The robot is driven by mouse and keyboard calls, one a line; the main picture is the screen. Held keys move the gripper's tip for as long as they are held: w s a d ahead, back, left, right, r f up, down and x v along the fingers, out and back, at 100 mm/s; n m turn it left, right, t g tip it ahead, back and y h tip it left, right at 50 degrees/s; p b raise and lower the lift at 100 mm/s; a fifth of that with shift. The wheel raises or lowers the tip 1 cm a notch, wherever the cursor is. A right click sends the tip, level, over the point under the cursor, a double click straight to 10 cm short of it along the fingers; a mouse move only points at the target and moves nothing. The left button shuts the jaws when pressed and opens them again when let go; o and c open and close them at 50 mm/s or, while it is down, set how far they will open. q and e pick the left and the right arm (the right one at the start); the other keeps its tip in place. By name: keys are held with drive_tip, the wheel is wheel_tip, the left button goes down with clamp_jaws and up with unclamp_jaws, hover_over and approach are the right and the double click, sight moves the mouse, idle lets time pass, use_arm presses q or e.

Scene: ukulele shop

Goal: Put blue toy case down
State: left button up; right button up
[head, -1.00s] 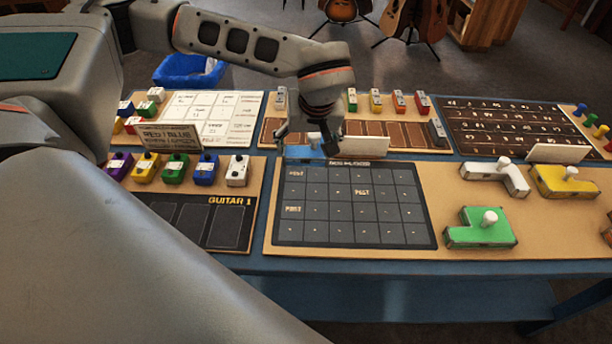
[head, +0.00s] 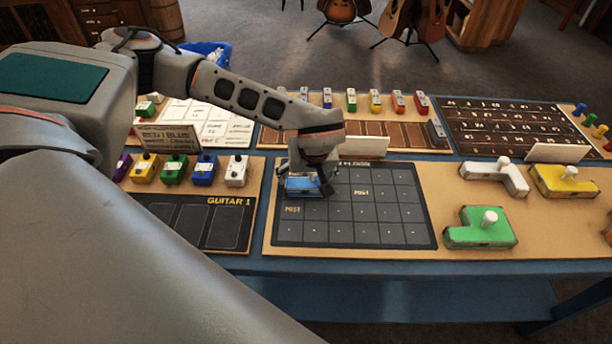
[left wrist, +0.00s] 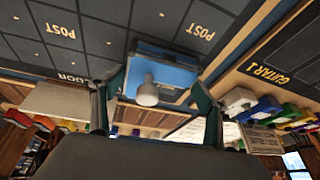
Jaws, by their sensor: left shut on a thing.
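The blue toy case (head: 303,187) is at the upper left of the dark grid board (head: 390,214). My left gripper (head: 307,183) is shut on it from above. In the left wrist view the blue case (left wrist: 166,72) with its pale knob (left wrist: 148,91) sits between the two fingers (left wrist: 150,95). The case is over the board's top-left cells; I cannot tell whether it touches the surface. My right gripper is not in view.
To the right lie a green case (head: 480,232), a white case (head: 495,178) and a yellow case (head: 565,181) with knobs. Coloured pedals (head: 204,170) and the GUITAR 1 board (head: 200,218) stand to the left. The grid's middle and right cells are clear.

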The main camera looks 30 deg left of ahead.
use_arm(q)
drive_tip(key=shift+f, duration=0.15)
drive_tip(key=o, duration=1.3)
drive_tip(key=v, duration=1.2)
